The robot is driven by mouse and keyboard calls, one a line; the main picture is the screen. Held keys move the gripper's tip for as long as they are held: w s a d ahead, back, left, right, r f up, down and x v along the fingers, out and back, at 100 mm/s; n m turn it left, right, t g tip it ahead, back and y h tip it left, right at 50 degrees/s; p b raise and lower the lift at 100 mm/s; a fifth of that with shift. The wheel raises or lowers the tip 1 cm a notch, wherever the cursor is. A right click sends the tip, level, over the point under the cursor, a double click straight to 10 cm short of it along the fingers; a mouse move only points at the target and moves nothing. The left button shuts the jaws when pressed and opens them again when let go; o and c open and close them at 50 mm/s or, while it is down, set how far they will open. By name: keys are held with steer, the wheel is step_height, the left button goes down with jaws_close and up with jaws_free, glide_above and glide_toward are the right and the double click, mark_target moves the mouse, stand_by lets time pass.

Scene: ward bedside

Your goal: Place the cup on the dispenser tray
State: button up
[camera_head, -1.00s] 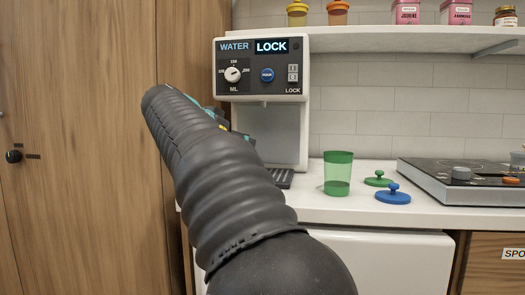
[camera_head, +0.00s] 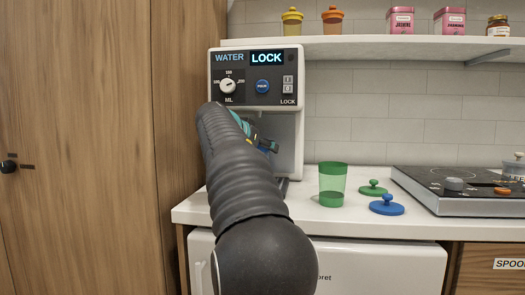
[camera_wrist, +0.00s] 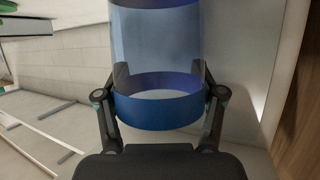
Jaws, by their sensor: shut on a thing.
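The blue see-through cup (camera_wrist: 158,45) fills the upper middle of the wrist view, with a solid blue band (camera_wrist: 158,112) around one end. My gripper (camera_wrist: 162,90) is shut on it, one finger on each side. In the head view my gripper (camera_head: 264,143) is in front of the water dispenser (camera_head: 222,62), below its control panel, and my arm hides most of the cup. The dark dispenser tray (camera_head: 283,186) shows only as a small piece beside my arm. The gap between cup and tray cannot be judged.
A green cup (camera_head: 332,186) stands on the counter (camera_head: 385,232) right of the dispenser. A green lid (camera_head: 373,189) and a blue lid (camera_head: 387,206) lie beside it. A cooktop (camera_head: 450,197) is further right. A shelf (camera_head: 400,45) with jars runs above. A wooden panel is at left.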

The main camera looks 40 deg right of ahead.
steer(key=shift+f, duration=0.75)
steer(key=shift+f+b, duration=0.15)
steer(key=shift+b, duration=0.25)
steer(key=o, duration=1.3)
steer(key=shift+r, duration=0.3)
steer(key=v, duration=1.2)
